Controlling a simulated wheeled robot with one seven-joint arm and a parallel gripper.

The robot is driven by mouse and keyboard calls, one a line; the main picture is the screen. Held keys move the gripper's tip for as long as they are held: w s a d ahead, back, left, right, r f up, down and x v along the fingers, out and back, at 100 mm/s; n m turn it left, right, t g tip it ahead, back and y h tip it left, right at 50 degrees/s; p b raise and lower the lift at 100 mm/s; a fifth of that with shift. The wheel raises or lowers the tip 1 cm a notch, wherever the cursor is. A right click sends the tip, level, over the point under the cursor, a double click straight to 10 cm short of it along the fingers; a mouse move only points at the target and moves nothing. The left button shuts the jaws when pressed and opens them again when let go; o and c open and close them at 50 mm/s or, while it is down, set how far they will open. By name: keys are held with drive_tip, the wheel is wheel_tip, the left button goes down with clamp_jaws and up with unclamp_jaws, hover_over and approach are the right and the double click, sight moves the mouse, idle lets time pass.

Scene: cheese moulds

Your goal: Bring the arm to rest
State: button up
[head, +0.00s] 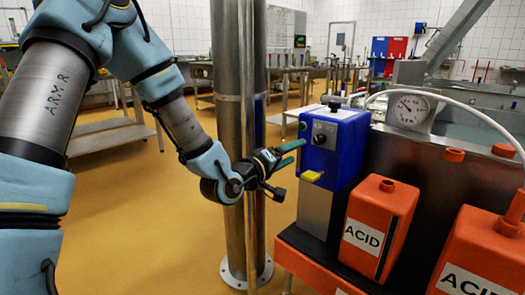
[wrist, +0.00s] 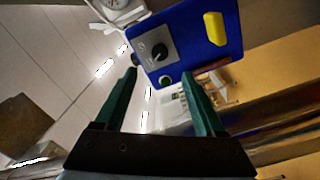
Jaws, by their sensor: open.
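My gripper (head: 291,155) is open and empty, with dark green fingers. In the head view it is stretched out from the left, in front of a steel column and just left of a blue box (head: 344,141). In the wrist view the gripper (wrist: 160,95) shows both fingers apart, with the blue box (wrist: 205,25) beyond them. The box carries a grey panel with a black knob (wrist: 158,51), a green button (wrist: 165,80) and a yellow part (wrist: 215,28). I cannot tell whether a fingertip touches the box. My arm is bent and raised at the left.
A steel column (head: 229,120) stands close behind my gripper. Two orange acid canisters (head: 380,225) (head: 478,250) stand at the right, below a round gauge (head: 409,109) and a white hose (head: 460,106). Steel tables (head: 110,140) are farther back. Yellow floor (head: 150,235) is clear at lower left.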

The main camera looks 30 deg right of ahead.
drive_tip(key=w+a+f+t+y, duration=0.1)
drive_tip(key=w+a+f+y, duration=0.15)
drive_tip(key=a, duration=0.25)
drive_tip(key=w+a+f+m+y, duration=0.1)
drive_tip(key=w+a+f+y, duration=0.1)
drive_tip(key=w+a+y, duration=0.3)
drive_tip(key=w+a+f+t+y, duration=0.1)
drive_tip(key=w+a+f, duration=0.2)
drive_tip(key=a, duration=0.3)
drive_tip(key=s+a+f+n+g+y, duration=0.15)
drive_tip(key=a+y, duration=0.55)
drive_tip(key=a, duration=1.5)
drive_tip(key=s+a+r+n+g+y+p, duration=0.1)
drive_tip(key=s+a+r+g+y, duration=0.2)
drive_tip(key=s+a, duration=0.65)
wheel_tip(320, 180, up, 20)
drive_tip(key=w+h+p, duration=0.1)
drive_tip(key=p, duration=1.9)
drive_tip(key=shift+w+a, duration=0.15)
